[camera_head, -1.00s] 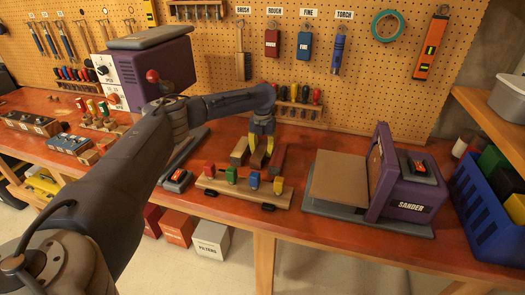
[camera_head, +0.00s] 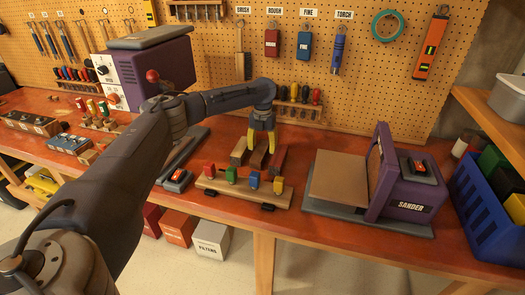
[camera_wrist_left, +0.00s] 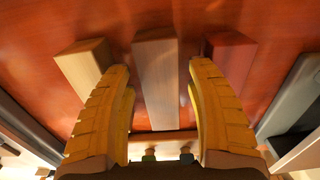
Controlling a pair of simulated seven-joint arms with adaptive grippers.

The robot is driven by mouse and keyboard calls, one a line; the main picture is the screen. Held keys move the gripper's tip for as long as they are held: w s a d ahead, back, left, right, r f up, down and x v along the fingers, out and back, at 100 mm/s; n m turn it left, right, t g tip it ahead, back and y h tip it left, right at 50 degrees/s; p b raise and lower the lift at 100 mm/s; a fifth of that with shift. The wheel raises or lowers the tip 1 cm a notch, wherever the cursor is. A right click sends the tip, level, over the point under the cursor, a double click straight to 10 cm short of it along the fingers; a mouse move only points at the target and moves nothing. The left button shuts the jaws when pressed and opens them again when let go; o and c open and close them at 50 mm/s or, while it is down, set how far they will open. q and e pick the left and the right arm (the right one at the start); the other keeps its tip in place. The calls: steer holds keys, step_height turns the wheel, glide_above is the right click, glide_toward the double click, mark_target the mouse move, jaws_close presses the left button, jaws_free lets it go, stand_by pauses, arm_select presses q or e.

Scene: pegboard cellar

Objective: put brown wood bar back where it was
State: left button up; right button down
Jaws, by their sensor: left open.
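The brown wood bar (camera_head: 257,159) lies on the red-brown bench, in the middle of three bars behind the clamp-like rack. In the left wrist view the brown bar (camera_wrist_left: 157,85) runs lengthwise between the two fingers, with a gap on each side. My left gripper (camera_head: 261,149) points down over it, its yellow fingers apart and holding nothing; the gripper also shows in the left wrist view (camera_wrist_left: 160,68). A paler tan bar (camera_head: 239,151) lies to the left and a dark red bar (camera_head: 279,158) to the right. My right gripper is not in view.
The wooden rack (camera_head: 215,187) with coloured pegs stands in front of the bars. The purple sander (camera_head: 405,190) is to the right and a switch box (camera_head: 176,181) to the left. The pegboard (camera_head: 300,60) with hanging tools rises behind.

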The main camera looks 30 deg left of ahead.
mark_target(263, 146)
arm_select(q)
step_height(263, 146, up, 10)
stand_by(0.5)
steer(key=shift+r, duration=0.1)
